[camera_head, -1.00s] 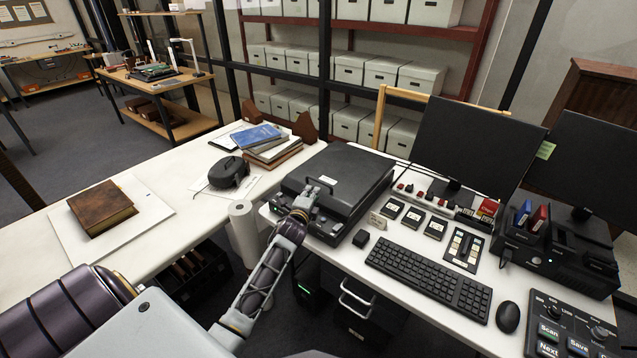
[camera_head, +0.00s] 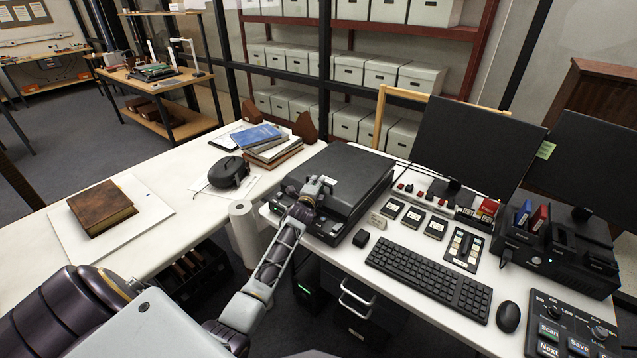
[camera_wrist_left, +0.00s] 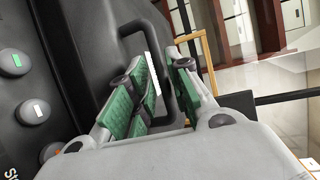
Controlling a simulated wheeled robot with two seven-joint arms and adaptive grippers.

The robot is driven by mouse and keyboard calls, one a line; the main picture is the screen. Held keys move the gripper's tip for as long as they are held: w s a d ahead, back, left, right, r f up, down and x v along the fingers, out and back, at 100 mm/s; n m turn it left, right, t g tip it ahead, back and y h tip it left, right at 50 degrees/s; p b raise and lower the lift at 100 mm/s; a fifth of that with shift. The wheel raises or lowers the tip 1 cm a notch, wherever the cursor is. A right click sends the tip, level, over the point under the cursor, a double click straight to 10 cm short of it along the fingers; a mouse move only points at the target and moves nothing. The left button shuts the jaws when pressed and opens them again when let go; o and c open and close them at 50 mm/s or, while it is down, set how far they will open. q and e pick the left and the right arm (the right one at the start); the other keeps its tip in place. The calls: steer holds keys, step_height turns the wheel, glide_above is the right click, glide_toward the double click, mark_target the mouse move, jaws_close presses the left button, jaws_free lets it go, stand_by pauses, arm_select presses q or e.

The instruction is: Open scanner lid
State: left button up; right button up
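The scanner (camera_head: 340,177) is a dark flatbed box on the white desk, and its lid lies flat and closed. The lid's black bar handle (camera_wrist_left: 157,35) shows in the left wrist view. My left gripper (camera_head: 317,184) is at the lid's front edge, at the handle. In the left wrist view its green-padded fingers (camera_wrist_left: 161,72) stand on either side of the handle bar. A strip of white label shows between one finger and the bar, so the fingers look open, not closed on it. The gripper partly hides the handle. My right gripper is not in view.
A black corded device (camera_head: 229,172) and stacked books (camera_head: 266,142) are left of the scanner. A brown book (camera_head: 102,207) lies on a white board.

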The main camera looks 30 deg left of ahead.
arm_select(q)
steer(key=shift+x, duration=1.45)
jaws_close()
